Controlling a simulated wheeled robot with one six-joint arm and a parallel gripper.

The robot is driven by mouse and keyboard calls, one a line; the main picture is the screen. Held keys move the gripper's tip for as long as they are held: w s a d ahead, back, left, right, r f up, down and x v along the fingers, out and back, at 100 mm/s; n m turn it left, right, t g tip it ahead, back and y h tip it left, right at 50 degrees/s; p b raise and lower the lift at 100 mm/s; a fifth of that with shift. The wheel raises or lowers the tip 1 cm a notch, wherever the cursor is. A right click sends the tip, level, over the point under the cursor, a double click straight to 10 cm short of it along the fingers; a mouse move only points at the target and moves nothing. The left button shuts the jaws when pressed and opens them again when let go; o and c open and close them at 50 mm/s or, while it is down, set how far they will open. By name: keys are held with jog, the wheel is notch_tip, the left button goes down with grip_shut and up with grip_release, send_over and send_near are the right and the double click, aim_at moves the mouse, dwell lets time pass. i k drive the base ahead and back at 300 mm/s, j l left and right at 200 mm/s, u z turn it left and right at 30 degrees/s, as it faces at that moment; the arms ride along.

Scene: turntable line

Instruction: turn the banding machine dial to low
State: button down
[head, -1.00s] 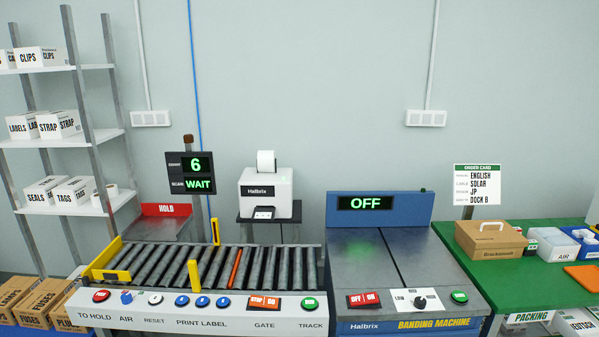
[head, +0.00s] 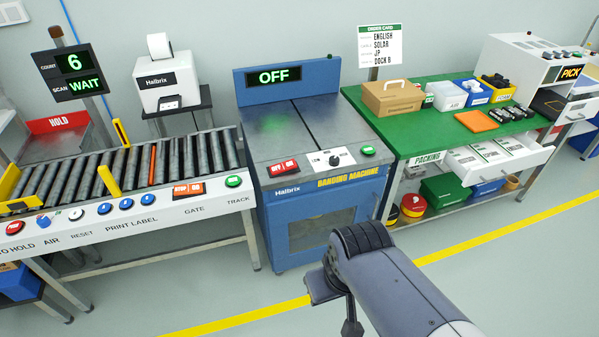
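The blue banding machine (head: 310,215) stands in the middle of the head view, with a grey metal top and a display (head: 279,77) reading OFF. Its small black dial (head: 334,160) sits on the front control strip, with a white plate around it. The dial's pointer is too small to read for certain. A red OFF/GO-style switch (head: 283,168) is left of the dial and a green button (head: 368,150) is right of it. My grey arm reaches in from the lower right, in front of and below the machine. My gripper cannot be made out in this view.
A roller conveyor (head: 215,190) with a button panel stands left of the machine. A green packing table (head: 425,140) with a cardboard box (head: 390,100) and bins stands right of it. Open floor with a yellow line (head: 480,240) lies in front.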

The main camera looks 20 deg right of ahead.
aim_at(334, 160)
jog(key=i+l, duration=0.5)
jog(key=l, duration=0.15)
jog(key=i+l, duration=0.5)
jog(key=l, duration=0.15)
